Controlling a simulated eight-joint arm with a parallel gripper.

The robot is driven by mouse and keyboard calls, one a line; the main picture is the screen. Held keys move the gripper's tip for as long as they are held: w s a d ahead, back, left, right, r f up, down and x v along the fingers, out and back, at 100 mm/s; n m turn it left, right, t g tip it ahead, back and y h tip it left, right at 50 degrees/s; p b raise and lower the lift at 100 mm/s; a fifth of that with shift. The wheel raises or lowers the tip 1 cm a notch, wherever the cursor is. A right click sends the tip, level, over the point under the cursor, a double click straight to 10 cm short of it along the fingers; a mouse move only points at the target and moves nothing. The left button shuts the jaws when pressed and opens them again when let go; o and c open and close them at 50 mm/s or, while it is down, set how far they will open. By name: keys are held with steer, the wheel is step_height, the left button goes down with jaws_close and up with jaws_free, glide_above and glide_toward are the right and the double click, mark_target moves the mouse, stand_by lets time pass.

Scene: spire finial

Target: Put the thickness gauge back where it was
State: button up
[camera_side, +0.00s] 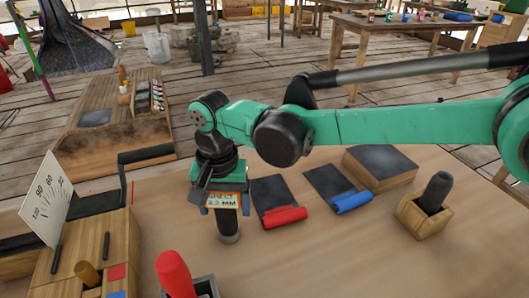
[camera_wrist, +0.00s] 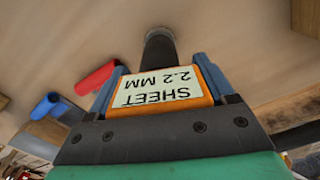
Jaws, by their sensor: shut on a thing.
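The thickness gauge (camera_side: 223,201) is an orange block with a pale label reading "SHEET 2.2 MM". My gripper (camera_side: 226,194) is shut on it above the workbench. In the wrist view the gauge (camera_wrist: 160,88) sits between the blue fingers of my gripper (camera_wrist: 160,82), its label upside down. A dark upright cylinder (camera_side: 229,226) shows directly below the gauge, and beyond it in the wrist view (camera_wrist: 159,45). I cannot tell whether the cylinder belongs to the gauge or stands apart on the bench.
A red roll (camera_side: 285,217) and a blue roll (camera_side: 352,202) lie on dark sheets to the right. Behind them is a dark-topped wooden block (camera_side: 380,166). A wooden holder (camera_side: 420,215) with a black handle stands right. A red handle (camera_side: 174,274) and a scale card (camera_side: 47,203) are left.

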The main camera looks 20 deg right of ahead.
steer(key=shift+f, duration=0.1)
steer(key=o, duration=1.5)
step_height(320, 180, up, 11)
steer(key=shift+r, duration=0.2)
steer(key=shift+d+r, duration=0.15)
steer(key=shift+r, duration=0.3)
steer(key=s+d+n+t+y, duration=0.1)
steer(key=s+d+n+t, duration=0.1)
steer(key=d, duration=0.8)
steer(key=s+d+n+t, duration=0.1)
steer(key=s+d+t, duration=0.15)
steer(key=d, duration=0.85)
steer(key=s+d+f+t, duration=0.1)
steer(key=d, duration=0.1)
steer(key=s+d+f+n, duration=0.1)
steer(key=s+d+f, duration=0.1)
steer(key=s+d+f+t+h, duration=0.1)
steer(key=s+d, duration=0.1)
steer(key=shift+f+n+t, duration=0.3)
steer(key=shift+f+t, duration=0.05)
steer(key=shift+f, duration=0.05)
